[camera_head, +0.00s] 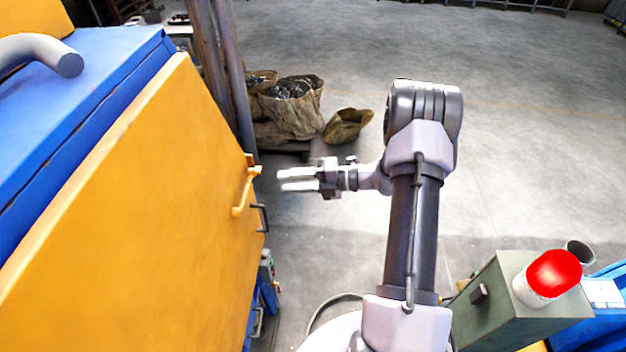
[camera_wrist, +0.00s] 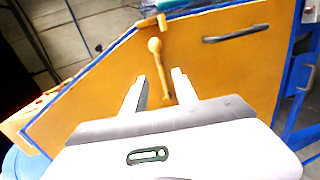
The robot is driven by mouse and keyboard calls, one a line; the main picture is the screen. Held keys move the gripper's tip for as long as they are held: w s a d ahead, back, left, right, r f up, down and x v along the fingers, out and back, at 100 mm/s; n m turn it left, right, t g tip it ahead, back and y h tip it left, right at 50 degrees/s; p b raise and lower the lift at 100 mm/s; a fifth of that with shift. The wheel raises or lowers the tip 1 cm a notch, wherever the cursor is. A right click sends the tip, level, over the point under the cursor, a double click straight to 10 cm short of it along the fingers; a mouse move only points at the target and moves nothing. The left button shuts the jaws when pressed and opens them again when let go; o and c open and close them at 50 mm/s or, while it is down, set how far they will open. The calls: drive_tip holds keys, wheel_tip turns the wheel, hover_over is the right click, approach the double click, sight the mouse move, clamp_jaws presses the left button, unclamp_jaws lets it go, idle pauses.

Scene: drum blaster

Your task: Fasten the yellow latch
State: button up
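The yellow latch (camera_head: 243,192) is on the right edge of the large yellow door (camera_head: 130,205) in the head view. In the wrist view the latch (camera_wrist: 156,62) shows as a yellow lever with a round knob at its upper end, below a small yellow bracket (camera_wrist: 151,23). My gripper (camera_head: 282,180) is to the right of the latch in the head view, pointing at the door, with a visible gap to it. Its two fingers are apart with nothing between them. In the wrist view my gripper (camera_wrist: 157,78) has the latch ahead, framed between the fingertips.
A dark handle (camera_head: 263,218) is beside the latch. A blue machine body (camera_head: 80,95) adjoins the door. Sacks (camera_head: 292,105) stand on the floor behind my gripper. Open floor (camera_head: 520,140) lies to the right.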

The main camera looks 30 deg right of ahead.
drive_tip(key=v, duration=0.7)
drive_tip(key=shift+s+d, duration=0.2)
drive_tip(key=shift+d, duration=0.1)
drive_tip(key=shift+a+r, duration=0.1)
drive_tip(key=s+a+n+g+h+b, duration=0.2)
drive_tip(key=s+a+n+g+b, duration=0.2)
drive_tip(key=a+n+b, duration=0.45)
drive_tip(key=s+a+n+g+h+b, duration=0.25)
drive_tip(key=a+n+g+b, duration=0.2)
drive_tip(key=a+n, duration=0.55)
drive_tip(key=s+a+f+n+t+h+b, duration=0.1)
drive_tip(key=s+n+b, duration=0.4)
drive_tip(key=n, duration=0.5)
drive_tip(key=s+a+f+n+t+h+b, duration=0.2)
drive_tip(key=s+f+n+t+h+b, duration=0.1)
drive_tip(key=s+n, duration=0.6)
drive_tip(key=f+n+h+b, duration=0.1)
drive_tip(key=n+h+b, duration=0.1)
drive_tip(key=b, duration=0.1)
drive_tip(key=shift+s+a, duration=0.2)
drive_tip(key=shift+a, duration=0.05)
